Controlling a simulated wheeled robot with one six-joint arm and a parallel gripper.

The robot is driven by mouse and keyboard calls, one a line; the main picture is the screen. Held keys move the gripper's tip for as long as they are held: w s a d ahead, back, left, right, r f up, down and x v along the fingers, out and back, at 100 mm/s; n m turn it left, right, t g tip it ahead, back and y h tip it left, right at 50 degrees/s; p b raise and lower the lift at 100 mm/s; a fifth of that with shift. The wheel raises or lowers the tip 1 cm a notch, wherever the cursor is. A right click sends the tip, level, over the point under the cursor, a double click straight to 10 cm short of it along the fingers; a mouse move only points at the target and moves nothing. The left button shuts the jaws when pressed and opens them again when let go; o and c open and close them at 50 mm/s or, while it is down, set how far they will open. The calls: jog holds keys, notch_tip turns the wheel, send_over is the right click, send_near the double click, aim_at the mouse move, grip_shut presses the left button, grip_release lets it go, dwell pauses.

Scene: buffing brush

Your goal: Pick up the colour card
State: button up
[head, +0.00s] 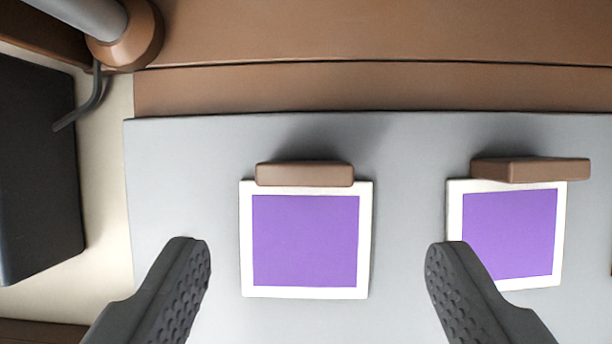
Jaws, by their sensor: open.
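Two colour cards, each a purple square with a white border, show on a grey surface. One colour card (305,240) is left of centre, between my fingers in the picture. The other colour card (510,232) is to the right, its lower left corner partly covered by my right finger. My gripper (318,250) is open and empty, its two dark textured fingers wide apart. I cannot tell how far above the surface the fingers are.
A brown block (305,174) sits at the top edge of the left card, and another brown block (531,169) at the top of the right one. The grey board (185,170) has bare room at left. A dark panel (35,170) and a grey post (90,15) stand farther left.

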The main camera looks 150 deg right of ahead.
aim_at(305, 185)
jog(key=shift+a+x, duration=0.1)
jog(key=shift+x, duration=1.35)
jog(key=shift+a+x, duration=0.15)
jog(key=shift+x, duration=1.35)
jog(key=shift+s, duration=0.15)
jog(key=c, duration=1.1)
jog(key=shift+o, duration=0.2)
jog(key=shift+r, duration=0.1)
